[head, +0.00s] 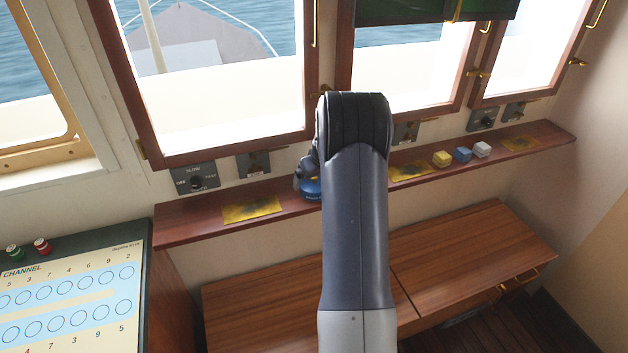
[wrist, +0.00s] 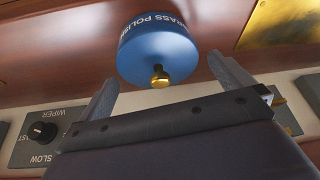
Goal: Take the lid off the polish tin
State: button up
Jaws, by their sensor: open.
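In the head view the tin (head: 312,190) stands on the narrow wooden shelf, partly hidden by my arm. My gripper (wrist: 163,74) is open, its two grey fingers apart on either side of the knob. Nothing is held. I cannot tell whether the fingers touch the lid. In the head view my gripper is mostly hidden behind my arm.
The shelf (head: 190,225) runs below the windows and bears brass plates (head: 250,208) and yellow (head: 441,159), blue (head: 462,154) and white (head: 481,149) blocks. A wiper switch panel (head: 196,180) is on the wall just behind. A wooden cabinet (head: 470,250) stands below.

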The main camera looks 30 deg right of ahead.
jog(key=shift+f, duration=0.1)
jog(key=c, duration=0.7)
jog(key=shift+c, duration=0.2)
